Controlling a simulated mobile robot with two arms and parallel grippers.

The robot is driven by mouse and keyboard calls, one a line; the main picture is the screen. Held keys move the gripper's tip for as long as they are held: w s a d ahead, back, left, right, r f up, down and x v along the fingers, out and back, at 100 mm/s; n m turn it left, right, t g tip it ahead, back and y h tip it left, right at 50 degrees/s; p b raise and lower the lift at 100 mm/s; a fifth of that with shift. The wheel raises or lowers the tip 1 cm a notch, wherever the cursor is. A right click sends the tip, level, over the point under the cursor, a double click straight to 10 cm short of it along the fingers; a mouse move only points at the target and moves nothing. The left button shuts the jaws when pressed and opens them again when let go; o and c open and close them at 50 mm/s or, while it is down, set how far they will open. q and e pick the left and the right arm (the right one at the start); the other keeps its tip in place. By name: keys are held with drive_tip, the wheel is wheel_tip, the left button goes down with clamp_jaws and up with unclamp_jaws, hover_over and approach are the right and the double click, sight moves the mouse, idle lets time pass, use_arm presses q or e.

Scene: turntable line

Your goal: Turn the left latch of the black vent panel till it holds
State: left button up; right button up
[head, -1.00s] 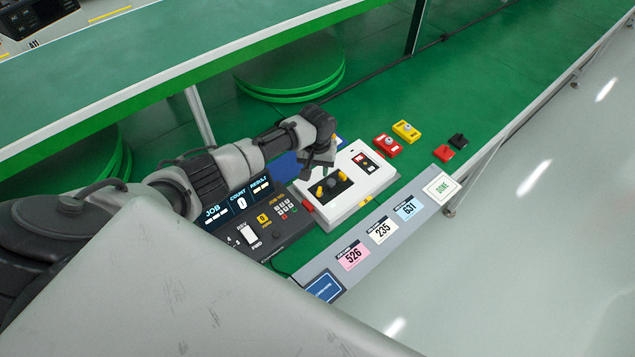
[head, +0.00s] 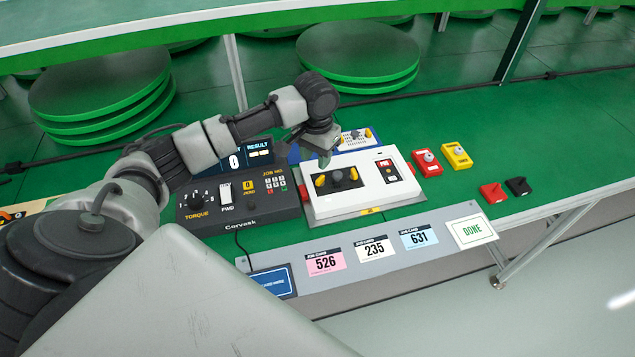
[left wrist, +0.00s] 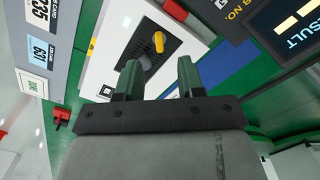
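The black vent panel (head: 346,186) lies in the top of a white unit (head: 374,199). My left gripper (head: 325,159) is above the far side of the panel, pointing down, apart from the latches. In the left wrist view its two fingers (left wrist: 158,78) are spread with nothing between them. There the left latch (left wrist: 158,42) shows beyond the fingertips; the right latch is hidden. My right gripper is not in view.
A dark control box (head: 240,205) stands left of the unit. Red (head: 427,168) and yellow (head: 456,155) blocks lie to the right, with small red (head: 493,193) and black (head: 518,186) pieces. A grey strip with cards (head: 400,270) runs in front.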

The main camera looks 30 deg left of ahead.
sight(317, 181)
use_arm(q)
wheel_tip(317, 181, down, 4)
drive_tip(key=shift+r, duration=0.2)
wheel_tip(317, 181, down, 4)
drive_tip(key=shift+d+r, duration=0.15)
drive_tip(key=shift+f, duration=0.6)
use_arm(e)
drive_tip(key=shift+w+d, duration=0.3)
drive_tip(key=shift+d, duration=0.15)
